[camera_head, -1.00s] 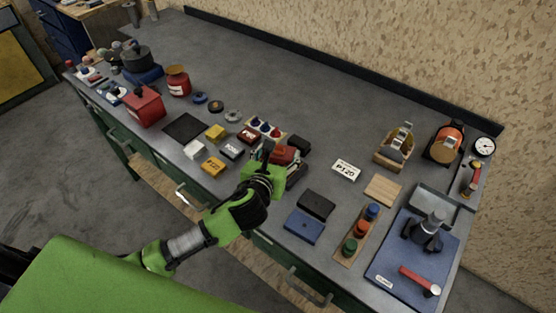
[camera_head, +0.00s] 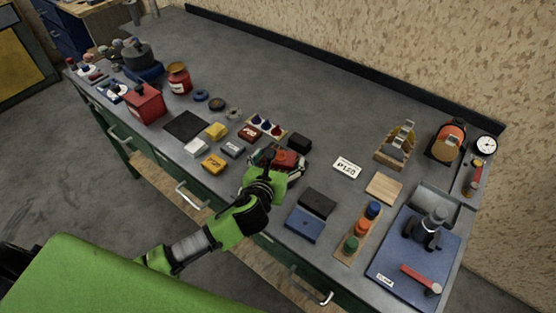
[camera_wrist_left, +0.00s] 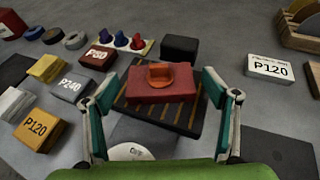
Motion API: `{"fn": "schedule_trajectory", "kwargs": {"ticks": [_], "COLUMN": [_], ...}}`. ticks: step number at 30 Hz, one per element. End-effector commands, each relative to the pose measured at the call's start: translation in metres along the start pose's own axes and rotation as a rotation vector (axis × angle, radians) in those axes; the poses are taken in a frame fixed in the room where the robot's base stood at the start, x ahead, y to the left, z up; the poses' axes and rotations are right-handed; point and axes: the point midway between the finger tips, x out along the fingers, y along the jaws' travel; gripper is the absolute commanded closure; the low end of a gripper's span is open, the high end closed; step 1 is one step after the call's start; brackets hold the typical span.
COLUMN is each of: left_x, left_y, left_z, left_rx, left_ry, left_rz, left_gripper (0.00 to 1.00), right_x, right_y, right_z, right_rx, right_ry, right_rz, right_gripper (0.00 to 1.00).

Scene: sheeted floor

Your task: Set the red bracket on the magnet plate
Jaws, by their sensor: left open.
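The red bracket (camera_head: 287,159), a flat red piece with a raised orange-red part on top, appears to rest on the dark magnet plate near the bench's front edge. In the left wrist view the bracket (camera_wrist_left: 160,84) lies across the tan-striped plate (camera_wrist_left: 180,125), whose near and side parts show. My left gripper (camera_head: 268,164) is at the plate, partly covering it in the head view. In the wrist view its fingers (camera_wrist_left: 158,92) stand open on either side of the bracket, with gaps visible. My right gripper is in neither view.
Several small labelled boxes (camera_head: 213,164) and a dark block (camera_head: 300,142) stand close by to the left and behind. A white P120 card (camera_head: 347,167) and a dark blue box (camera_head: 305,225) lie to the right. The bench's back middle is clear.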

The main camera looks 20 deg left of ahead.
Motion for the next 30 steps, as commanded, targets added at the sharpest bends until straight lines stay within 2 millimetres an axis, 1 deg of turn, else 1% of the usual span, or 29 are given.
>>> {"fn": "schedule_trajectory", "kwargs": {"ticks": [2, 5, 8, 15, 21, 25, 30], "left_x": [-0.001, -0.01, -0.025, -0.074, -0.106, -0.118, -0.122], "left_y": [0.0, 0.0, 0.0, -0.001, 0.0, 0.0, 0.0], "left_z": [0.004, 0.002, 0.002, 0.001, 0.001, 0.002, 0.003], "left_rx": [-0.001, 0.001, 0.001, 0.0, 0.0, 0.0, 0.0], "left_ry": [-0.001, -0.001, 0.001, 0.001, 0.001, 0.0, 0.0], "left_rz": [0.0, -0.001, -0.002, -0.003, -0.002, 0.0, 0.0], "left_gripper": [0.21, 0.21, 0.21, 0.21, 0.21, 0.21, 0.21], "right_x": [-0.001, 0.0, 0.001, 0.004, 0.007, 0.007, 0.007], "right_y": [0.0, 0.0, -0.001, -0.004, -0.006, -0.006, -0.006], "right_z": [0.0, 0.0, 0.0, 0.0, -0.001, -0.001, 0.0], "right_rx": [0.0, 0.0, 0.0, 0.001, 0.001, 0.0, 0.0], "right_ry": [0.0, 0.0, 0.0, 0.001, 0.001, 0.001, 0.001], "right_rz": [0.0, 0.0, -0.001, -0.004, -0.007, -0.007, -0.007], "right_gripper": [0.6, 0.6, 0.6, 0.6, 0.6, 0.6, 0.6]}}
